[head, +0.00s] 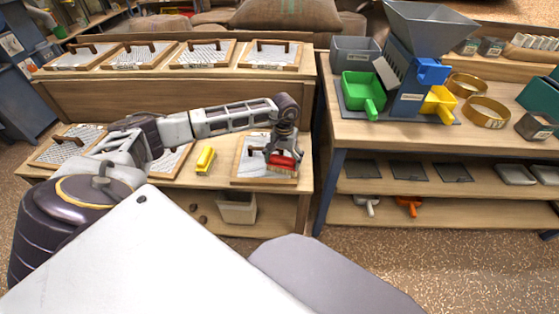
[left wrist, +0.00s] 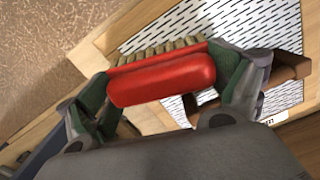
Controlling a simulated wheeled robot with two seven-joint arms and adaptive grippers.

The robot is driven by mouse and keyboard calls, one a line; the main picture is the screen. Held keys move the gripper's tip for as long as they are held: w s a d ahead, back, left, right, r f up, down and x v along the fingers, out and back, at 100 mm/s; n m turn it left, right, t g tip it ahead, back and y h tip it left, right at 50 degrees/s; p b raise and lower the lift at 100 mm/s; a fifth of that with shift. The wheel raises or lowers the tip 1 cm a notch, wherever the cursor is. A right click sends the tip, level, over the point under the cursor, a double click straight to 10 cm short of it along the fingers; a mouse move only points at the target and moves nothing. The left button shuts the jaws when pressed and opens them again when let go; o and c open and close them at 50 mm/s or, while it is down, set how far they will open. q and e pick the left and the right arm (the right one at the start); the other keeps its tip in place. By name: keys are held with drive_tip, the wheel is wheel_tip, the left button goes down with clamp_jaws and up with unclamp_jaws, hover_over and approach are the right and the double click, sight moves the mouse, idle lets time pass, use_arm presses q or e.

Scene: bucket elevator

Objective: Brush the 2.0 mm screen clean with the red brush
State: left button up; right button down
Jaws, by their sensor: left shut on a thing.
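My left gripper (head: 283,150) is shut on the red brush (head: 284,162). In the left wrist view the red brush (left wrist: 160,79) lies crosswise between the fingers of the left gripper (left wrist: 165,85), its tan bristles facing away. The brush is over the front right part of a wood-framed screen (head: 240,163) on the lower shelf. That screen also shows in the left wrist view (left wrist: 250,25), with slotted metal mesh and a brown handle (left wrist: 282,82). I cannot tell whether the bristles touch it, and its size label is not readable. My right gripper is not in view.
A yellow brush (head: 205,160) lies left of the screen. Other framed screens (head: 206,54) line the upper shelf. A bin (head: 237,208) stands below. A table at right (head: 350,128) holds a hopper machine (head: 420,60) with green (head: 362,92) and yellow trays (head: 440,100).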

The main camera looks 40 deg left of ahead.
use_arm(q)
drive_tip(key=shift+w+d, duration=0.35)
drive_tip(key=shift+d, duration=0.2)
drive_tip(key=shift+r, duration=0.1)
drive_tip(key=shift+r+p, duration=1.6)
drive_tip(key=shift+r, duration=1.4)
drive_tip(key=shift+r+p, duration=0.75)
drive_tip(key=shift+r, duration=0.75)
